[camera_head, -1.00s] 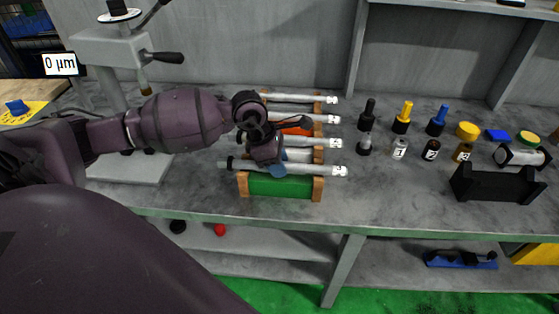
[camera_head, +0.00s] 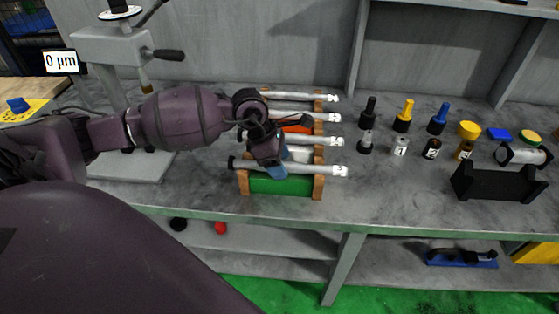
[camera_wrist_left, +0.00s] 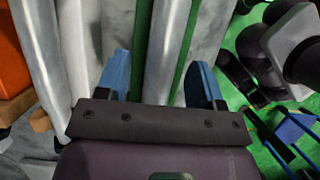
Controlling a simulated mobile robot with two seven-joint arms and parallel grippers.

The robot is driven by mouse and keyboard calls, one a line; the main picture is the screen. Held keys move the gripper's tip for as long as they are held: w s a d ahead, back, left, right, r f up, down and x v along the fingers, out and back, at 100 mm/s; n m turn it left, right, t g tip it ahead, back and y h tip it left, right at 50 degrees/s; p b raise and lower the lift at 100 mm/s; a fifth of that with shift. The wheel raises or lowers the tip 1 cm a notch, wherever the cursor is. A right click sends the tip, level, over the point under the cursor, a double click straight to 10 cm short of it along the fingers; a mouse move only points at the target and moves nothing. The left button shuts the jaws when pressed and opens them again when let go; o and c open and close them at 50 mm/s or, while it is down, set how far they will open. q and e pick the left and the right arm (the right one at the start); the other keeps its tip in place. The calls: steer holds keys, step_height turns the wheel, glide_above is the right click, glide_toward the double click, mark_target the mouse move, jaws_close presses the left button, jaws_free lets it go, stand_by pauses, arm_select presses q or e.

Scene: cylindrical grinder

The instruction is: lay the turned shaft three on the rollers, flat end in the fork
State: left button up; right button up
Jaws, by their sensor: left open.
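Several pale turned shafts lie side by side across a wooden rack (camera_head: 318,188); their end labels are too small to read, so I cannot tell which is three. My left gripper (camera_head: 279,166) is over the front shaft (camera_head: 318,170), near its middle. In the left wrist view, the blue fingers of the gripper (camera_wrist_left: 160,80) are open, one on each side of this shaft (camera_wrist_left: 167,45). Another shaft (camera_wrist_left: 40,50) lies left of the fingers. I cannot make out the rollers or the fork. My right gripper is out of view.
A measuring stand (camera_head: 110,60) is at the left, beside my arm. Several small bottles and coloured pegs (camera_head: 403,115) stand right of the rack. A black cradle (camera_head: 497,185) is near the bench's front right. Bare bench lies between rack and cradle.

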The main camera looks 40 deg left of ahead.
arm_select(q)
steer(key=shift+s+f, duration=0.1)
steer(key=shift+f, duration=0.05)
steer(key=shift+a+r, duration=0.2)
steer(key=shift+r, duration=0.2)
steer(key=v, duration=0.4)
steer(key=shift+r+p, duration=0.15)
steer(key=shift+p, duration=0.2)
steer(key=v, duration=0.5)
steer(key=shift+d, duration=0.1)
steer(key=shift+s+r, duration=0.1)
steer(key=shift+r, duration=0.3)
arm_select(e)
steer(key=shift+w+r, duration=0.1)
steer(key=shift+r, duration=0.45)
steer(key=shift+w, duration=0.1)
